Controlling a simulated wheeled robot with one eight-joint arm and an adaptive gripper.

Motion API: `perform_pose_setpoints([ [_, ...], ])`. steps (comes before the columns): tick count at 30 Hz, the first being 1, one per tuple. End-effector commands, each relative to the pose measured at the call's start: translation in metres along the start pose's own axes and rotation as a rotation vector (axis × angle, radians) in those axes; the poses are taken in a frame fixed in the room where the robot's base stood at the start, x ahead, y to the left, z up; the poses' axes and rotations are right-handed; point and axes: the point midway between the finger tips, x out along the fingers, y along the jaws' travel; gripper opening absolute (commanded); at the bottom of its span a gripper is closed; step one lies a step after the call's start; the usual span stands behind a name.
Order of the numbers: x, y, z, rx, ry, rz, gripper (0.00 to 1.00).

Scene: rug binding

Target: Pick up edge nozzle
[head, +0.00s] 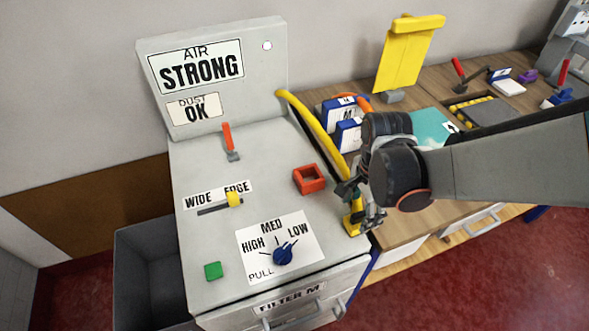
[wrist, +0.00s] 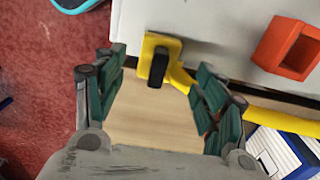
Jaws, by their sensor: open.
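A yellow nozzle-like piece with a black end (wrist: 160,60) joins a yellow hose in the wrist view. In the head view the yellow piece (head: 352,224) is at the front right edge of the grey machine top, partly hidden by my gripper. No label marks it as the edge nozzle. My gripper (head: 361,205) is open, and its two fingers stand either side of the yellow piece in the wrist view (wrist: 161,64). I cannot tell whether they touch it.
A red square holder (head: 310,179) stands on the machine top (head: 200,262) left of my gripper. The yellow hose (head: 313,120) curves behind it. White-and-blue boxes (head: 347,134) and a yellow T-shaped piece (head: 405,58) are on the wooden bench. A blue knob (head: 283,256) is at the front.

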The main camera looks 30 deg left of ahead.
Motion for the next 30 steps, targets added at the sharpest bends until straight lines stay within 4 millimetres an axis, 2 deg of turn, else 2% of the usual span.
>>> perform_pose_setpoints([
  [5,0.015,-0.001,-0.001,-0.001,0.0,0.0,0.65],
  [12,0.049,0.001,-0.001,0.0,0.0,0.0,0.65],
  [21,0.051,0.001,-0.002,0.001,0.0,0.0,0.65],
  [28,0.051,0.002,-0.002,0.001,0.0,0.0,0.13],
  [30,0.051,0.002,-0.002,0.001,0.0,0.0,0.12],
])
